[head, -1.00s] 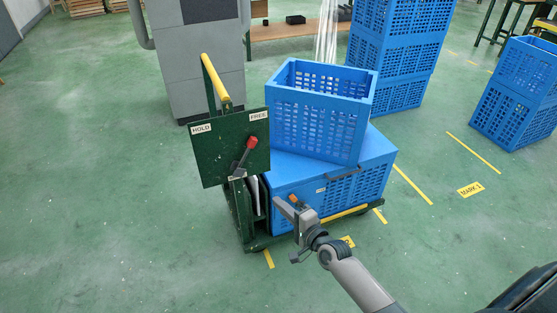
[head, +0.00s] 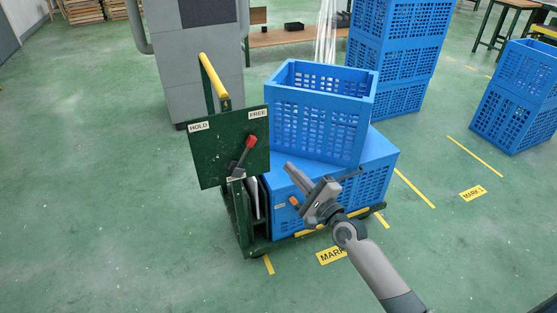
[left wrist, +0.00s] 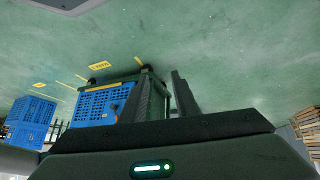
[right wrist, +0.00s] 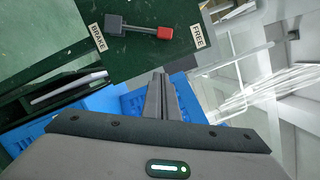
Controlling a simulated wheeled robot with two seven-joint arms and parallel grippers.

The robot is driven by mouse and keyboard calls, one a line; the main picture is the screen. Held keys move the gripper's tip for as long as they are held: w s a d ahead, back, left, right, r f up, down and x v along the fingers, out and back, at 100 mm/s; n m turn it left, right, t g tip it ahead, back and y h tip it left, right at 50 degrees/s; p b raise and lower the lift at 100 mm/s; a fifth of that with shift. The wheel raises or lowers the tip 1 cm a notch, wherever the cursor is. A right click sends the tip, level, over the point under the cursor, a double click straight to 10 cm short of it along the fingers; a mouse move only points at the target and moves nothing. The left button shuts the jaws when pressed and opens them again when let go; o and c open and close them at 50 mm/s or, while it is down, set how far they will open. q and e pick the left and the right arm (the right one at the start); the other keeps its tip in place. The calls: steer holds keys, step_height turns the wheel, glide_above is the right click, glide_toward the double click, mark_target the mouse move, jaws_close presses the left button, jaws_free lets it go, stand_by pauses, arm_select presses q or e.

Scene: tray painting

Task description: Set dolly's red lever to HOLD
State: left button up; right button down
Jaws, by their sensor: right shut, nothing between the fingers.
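The dolly (head: 243,230) has a green upright panel (head: 212,158) with a HOLD label (head: 198,126) at upper left and a FREE label (head: 257,113) at upper right. The red-knobbed lever (head: 250,141) leans up and right, toward FREE. In the right wrist view the lever knob (right wrist: 165,33) points at the FREE label (right wrist: 197,36); the opposite label (right wrist: 97,37) there seems to read BRAKE. My right gripper (head: 288,167) is shut and empty, right of and below the knob, apart from it. My left gripper (left wrist: 160,78) is open and empty, seen only in its wrist view.
A blue crate (head: 318,120) sits on a larger blue box (head: 375,165) on the dolly, close behind my right gripper. A yellow handle (head: 215,78) rises behind the panel. Blue crate stacks (head: 400,60) stand at the back right. The floor left of the dolly is clear.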

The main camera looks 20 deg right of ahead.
mark_target(245, 153)
arm_select(q)
steer(key=shift+s+a+f+g+p, duration=0.15)
steer(key=shift+s+a+g+p, duration=0.15)
steer(key=shift+a+p, duration=0.15)
arm_select(e)
steer(key=w+a+r, duration=0.3)
steer(key=w+a, duration=0.3)
steer(key=w, duration=0.3)
steer(key=shift+w, duration=0.1)
steer(key=shift+r, duration=0.15)
